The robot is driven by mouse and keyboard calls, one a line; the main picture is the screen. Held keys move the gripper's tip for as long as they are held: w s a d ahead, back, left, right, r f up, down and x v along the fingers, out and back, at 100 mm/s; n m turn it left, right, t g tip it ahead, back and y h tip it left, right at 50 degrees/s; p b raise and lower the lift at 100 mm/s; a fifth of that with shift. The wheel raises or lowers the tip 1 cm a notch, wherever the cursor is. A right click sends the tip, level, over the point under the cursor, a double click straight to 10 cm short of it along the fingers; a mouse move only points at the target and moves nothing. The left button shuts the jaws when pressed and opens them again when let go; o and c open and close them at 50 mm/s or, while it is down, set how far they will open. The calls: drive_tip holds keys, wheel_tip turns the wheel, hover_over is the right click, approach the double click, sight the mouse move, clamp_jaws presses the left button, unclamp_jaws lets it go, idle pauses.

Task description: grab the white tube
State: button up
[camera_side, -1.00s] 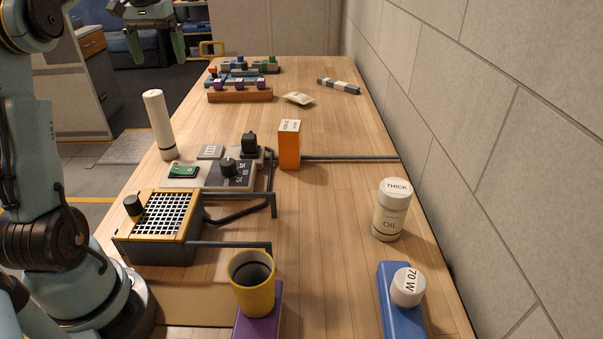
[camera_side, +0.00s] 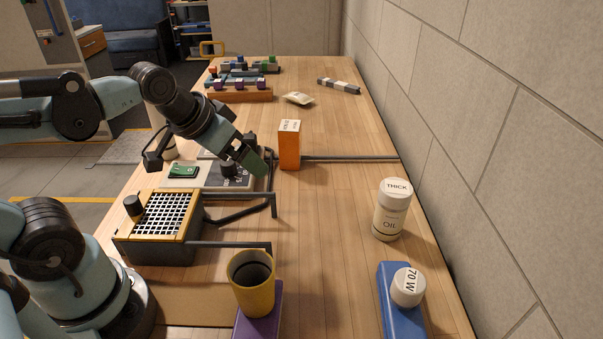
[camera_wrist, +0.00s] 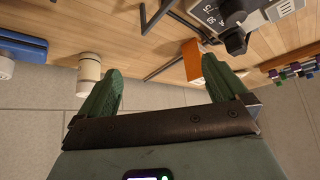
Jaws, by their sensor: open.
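An orange box (camera_side: 289,148) stands just right of my gripper. A control panel (camera_side: 183,182), a grille box (camera_side: 168,213) with dark rods and a yellow cup (camera_side: 252,283) are nearer. An oil bottle (camera_side: 391,210) stands by the wall. The table's middle right is clear.

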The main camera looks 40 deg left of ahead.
drive_tip(key=shift+s+d+f, duration=0.35)
drive_tip(key=shift+d+f, duration=0.05)
drive_tip(key=shift+f, duration=0.05)
drive_tip(key=shift+c, duration=0.5)
drive_tip(key=shift+s+d+f, duration=0.1)
drive_tip(key=shift+d+f, duration=0.1)
drive_tip(key=shift+c, duration=1.3)
drive_tip(key=shift+a, duration=0.1)
drive_tip(key=n+g+y, duration=0.2)
drive_tip(key=n+y, duration=1)
drive_tip(key=n, duration=0.1)
approach(162, 127)
wheel_tip(162, 127, up, 5)
drive_tip(key=a, duration=0.2)
drive_tip(key=x, duration=1.2)
drive_tip(key=shift+w+r, duration=0.35)
